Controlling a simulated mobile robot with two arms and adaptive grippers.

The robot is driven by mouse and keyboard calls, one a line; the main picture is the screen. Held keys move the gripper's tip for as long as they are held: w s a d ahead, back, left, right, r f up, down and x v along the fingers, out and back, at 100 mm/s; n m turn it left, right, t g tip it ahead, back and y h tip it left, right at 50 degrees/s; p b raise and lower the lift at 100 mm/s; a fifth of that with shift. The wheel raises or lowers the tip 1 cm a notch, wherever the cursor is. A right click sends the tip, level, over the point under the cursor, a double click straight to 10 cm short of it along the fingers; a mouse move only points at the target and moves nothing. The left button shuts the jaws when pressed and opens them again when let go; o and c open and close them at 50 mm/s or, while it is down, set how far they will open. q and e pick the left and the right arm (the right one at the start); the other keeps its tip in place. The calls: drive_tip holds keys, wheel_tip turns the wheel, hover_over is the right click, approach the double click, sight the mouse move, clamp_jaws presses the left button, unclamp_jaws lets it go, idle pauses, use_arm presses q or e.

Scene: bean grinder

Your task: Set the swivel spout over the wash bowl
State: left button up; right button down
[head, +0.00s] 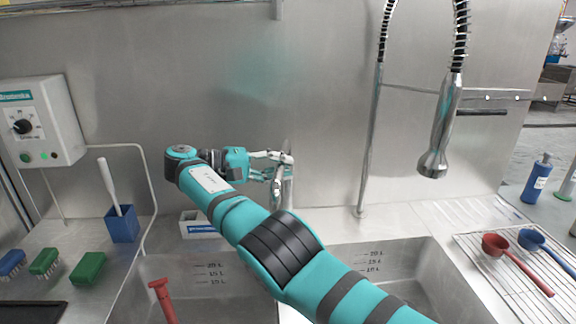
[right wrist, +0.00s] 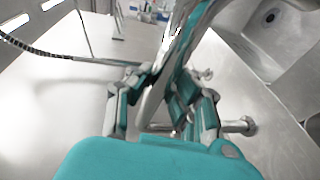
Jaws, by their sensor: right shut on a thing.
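The chrome swivel spout (head: 288,188) stands at the back wall between two sink basins. My right gripper (head: 275,165) is at its upper part in the head view. In the right wrist view, my right gripper (right wrist: 158,95) has its fingers on both sides of the curved chrome spout (right wrist: 185,45), shut on it. The left basin (head: 205,276) and the right basin (head: 425,262) both have litre marks on their back walls; I cannot tell which is the wash bowl. My arm hides the middle of the sink and much of the spout. My left gripper is not in view.
A spray hose with a metal head (head: 440,130) hangs at the right. A red upright handle (head: 162,298) stands in the left basin. Brushes (head: 88,268) and a blue holder (head: 122,224) are on the left counter. A rack (head: 520,275) with scoops is at the right.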

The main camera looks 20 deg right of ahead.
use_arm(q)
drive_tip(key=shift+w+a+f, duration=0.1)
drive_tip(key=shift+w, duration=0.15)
use_arm(e)
drive_tip(key=shift+w+a, duration=0.1)
idle(0.3)
drive_tip(key=c, duration=1.2)
unclamp_jaws()
drive_tip(key=shift+o, duration=0.3)
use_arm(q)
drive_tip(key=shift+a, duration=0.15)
